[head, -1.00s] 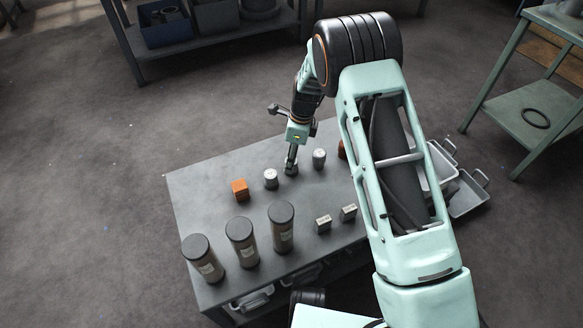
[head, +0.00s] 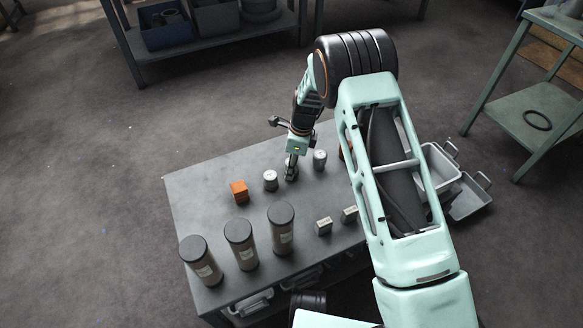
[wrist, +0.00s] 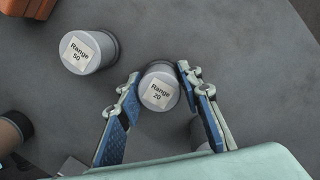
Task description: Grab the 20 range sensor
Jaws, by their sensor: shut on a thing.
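The range 20 sensor (wrist: 159,91) is a small grey cylinder with a white label reading "Range 20", in the middle of the wrist view. My gripper (wrist: 158,88) is around it, with one blue-padded finger on each side, shut on it. In the head view my gripper (head: 291,172) points down at the table between two other small cylinders, and the held sensor is mostly hidden there. The range 50 sensor (wrist: 88,52) stands apart to its left; it also shows in the head view (head: 270,180).
Another small cylinder (head: 319,159) stands close on the right. An orange block (head: 239,191) is on the left of the grey table (head: 200,180). Several tall dark-capped cylinders (head: 281,228) and two small boxes (head: 323,226) stand nearer. Grey bins (head: 466,196) are beyond the table's right edge.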

